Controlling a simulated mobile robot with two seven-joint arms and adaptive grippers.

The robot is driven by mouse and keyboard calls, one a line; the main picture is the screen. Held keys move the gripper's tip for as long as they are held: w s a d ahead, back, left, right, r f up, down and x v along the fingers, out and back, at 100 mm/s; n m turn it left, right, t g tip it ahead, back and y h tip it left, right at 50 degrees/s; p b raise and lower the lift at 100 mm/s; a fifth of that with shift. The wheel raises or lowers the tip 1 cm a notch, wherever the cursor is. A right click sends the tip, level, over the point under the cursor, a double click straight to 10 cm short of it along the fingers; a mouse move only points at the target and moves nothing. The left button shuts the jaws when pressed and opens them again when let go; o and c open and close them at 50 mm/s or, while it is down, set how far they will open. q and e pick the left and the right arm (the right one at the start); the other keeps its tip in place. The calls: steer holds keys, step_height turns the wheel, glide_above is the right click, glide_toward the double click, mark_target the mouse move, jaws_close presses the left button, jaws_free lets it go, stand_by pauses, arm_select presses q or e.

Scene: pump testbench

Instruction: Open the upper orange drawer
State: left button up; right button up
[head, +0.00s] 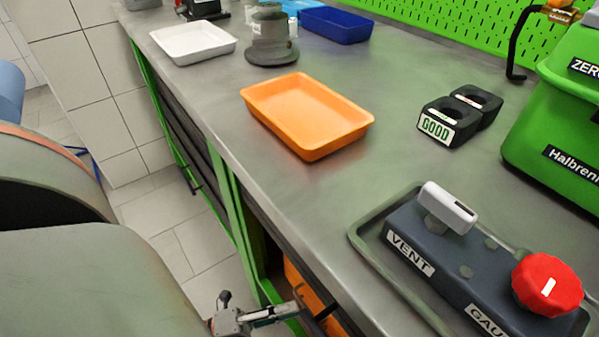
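The orange drawer front (300,292) shows in part below the workbench edge, at the bottom of the head view. Its lower part is cut off by the frame, so I cannot tell whether more than one orange drawer is there. A dark handle (326,313) stands out from it. My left gripper (296,307) comes in from the lower left, with its fingertips at or very near this handle. I cannot tell whether the fingers are closed around it. The drawer looks closed, though the bench hides much of it. My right gripper is out of view.
The bench top (215,110) overhangs the drawers. A green frame post (238,235) stands left of the orange front. On top are an orange tray (305,112), a VENT unit with a red knob (546,286), a black GOOD block (450,122) and a green case (560,115).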

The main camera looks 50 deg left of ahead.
arm_select(q)
steer(key=shift+x, duration=1.4)
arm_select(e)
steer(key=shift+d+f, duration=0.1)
arm_select(q)
steer(key=shift+f, duration=0.1)
